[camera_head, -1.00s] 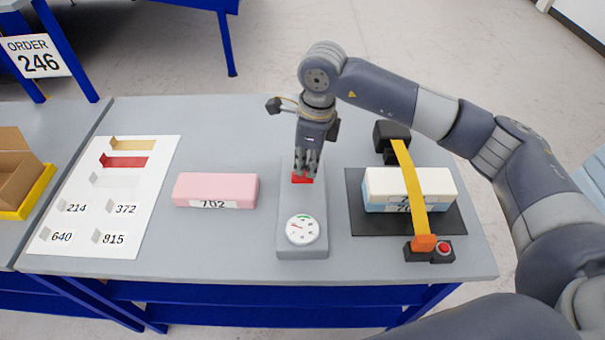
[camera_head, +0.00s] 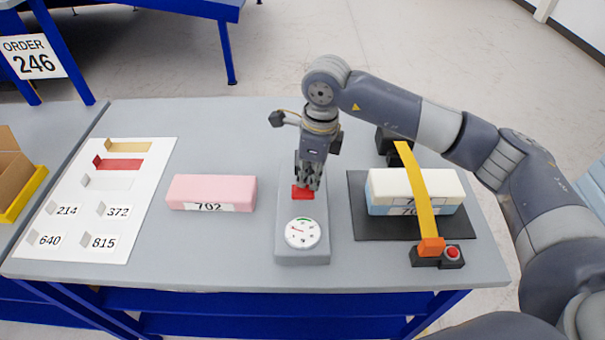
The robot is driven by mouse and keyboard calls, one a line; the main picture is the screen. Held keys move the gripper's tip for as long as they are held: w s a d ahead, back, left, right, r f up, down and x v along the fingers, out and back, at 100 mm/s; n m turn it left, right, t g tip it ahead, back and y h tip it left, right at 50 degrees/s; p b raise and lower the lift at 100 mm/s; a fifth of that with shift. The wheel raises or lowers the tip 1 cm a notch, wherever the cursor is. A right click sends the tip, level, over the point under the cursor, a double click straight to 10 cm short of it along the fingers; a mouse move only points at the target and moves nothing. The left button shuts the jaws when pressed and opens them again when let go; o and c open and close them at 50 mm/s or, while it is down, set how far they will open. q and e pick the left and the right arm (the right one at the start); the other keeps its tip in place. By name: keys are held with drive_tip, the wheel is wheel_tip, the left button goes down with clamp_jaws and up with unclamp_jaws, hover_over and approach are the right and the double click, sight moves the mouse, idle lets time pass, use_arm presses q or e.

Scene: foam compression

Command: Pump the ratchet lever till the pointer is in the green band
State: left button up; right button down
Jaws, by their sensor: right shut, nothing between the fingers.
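The red ratchet lever (camera_head: 302,193) shows on a grey box-shaped base (camera_head: 302,257) in the middle of the table. A round white gauge (camera_head: 302,233) is on the front part of that base. Its red pointer (camera_head: 296,231) points to the left and slightly up. The green band (camera_head: 304,219) is at the top of the dial, and the pointer lies left of it. My right gripper (camera_head: 309,186) is shut and empty, pointing down at the red lever. Its fingers hide part of the lever, and I cannot tell whether they touch it. My left gripper is not in view.
A pink foam block (camera_head: 211,192) lies left of the base. On the right, a white and blue block (camera_head: 386,186) sits on a black mat (camera_head: 364,228) under a yellow strap (camera_head: 424,202). A red button (camera_head: 452,253) is beside the strap's orange end. A white label board (camera_head: 140,190) lies far left.

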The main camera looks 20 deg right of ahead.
drive_tip(key=shift+s+d+r, duration=0.15)
drive_tip(key=shift+s+d, duration=0.1)
drive_tip(key=shift+d, duration=0.3)
drive_tip(key=shift+s+d+r, duration=0.1)
drive_tip(key=shift+s+d, duration=0.15)
drive_tip(key=shift+d, duration=0.25)
wheel_tip(320, 180, up, 12)
drive_tip(key=d, duration=0.1)
drive_tip(key=shift+s+d+r, duration=0.15)
drive_tip(key=shift+s+d, duration=0.05)
drive_tip(key=shift+s, duration=0.2)
